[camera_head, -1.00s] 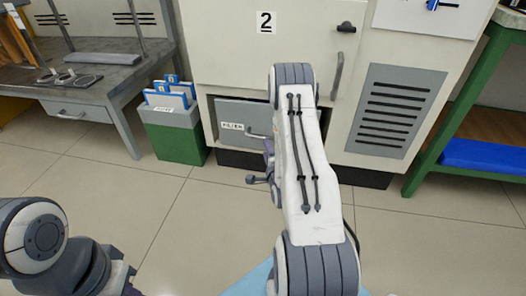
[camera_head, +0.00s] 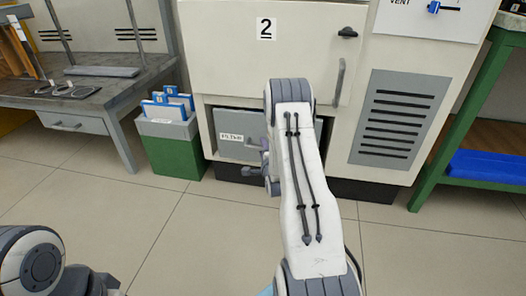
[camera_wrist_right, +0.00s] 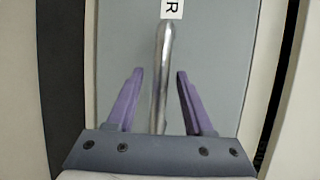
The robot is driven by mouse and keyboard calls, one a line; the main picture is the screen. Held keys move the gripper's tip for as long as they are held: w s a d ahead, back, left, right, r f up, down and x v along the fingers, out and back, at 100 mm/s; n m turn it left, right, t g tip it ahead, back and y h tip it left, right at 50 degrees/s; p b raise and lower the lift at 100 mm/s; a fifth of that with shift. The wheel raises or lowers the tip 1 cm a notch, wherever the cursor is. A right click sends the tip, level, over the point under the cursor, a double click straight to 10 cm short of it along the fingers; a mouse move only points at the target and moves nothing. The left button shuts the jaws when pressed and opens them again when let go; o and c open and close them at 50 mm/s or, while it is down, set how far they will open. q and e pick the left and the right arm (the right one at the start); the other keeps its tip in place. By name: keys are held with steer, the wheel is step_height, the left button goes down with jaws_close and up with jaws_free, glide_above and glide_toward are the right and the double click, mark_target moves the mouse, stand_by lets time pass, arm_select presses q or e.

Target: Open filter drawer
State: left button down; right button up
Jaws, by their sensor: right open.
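The filter drawer (camera_head: 234,150) is a grey panel with a "FILTER" label, low in the front of the cream machine. It also shows in the right wrist view (camera_wrist_right: 212,65). Its metal bar handle (camera_wrist_right: 160,75) lies between the two purple fingers of my right gripper (camera_wrist_right: 157,85), which are open and apart from the bar on both sides. In the head view my right arm hides part of the drawer, and my right gripper (camera_head: 256,165) shows only partly beside it. My left arm shows at the lower left, but its gripper is not in view.
Above the drawer is a large door marked 2 (camera_head: 265,55) with a vertical handle (camera_head: 339,82). A grey workbench (camera_head: 70,95) is at the left, a green shelf (camera_head: 455,120) at the right. The floor in front is clear.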

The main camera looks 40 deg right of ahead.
jaws_close()
stand_by(1.4)
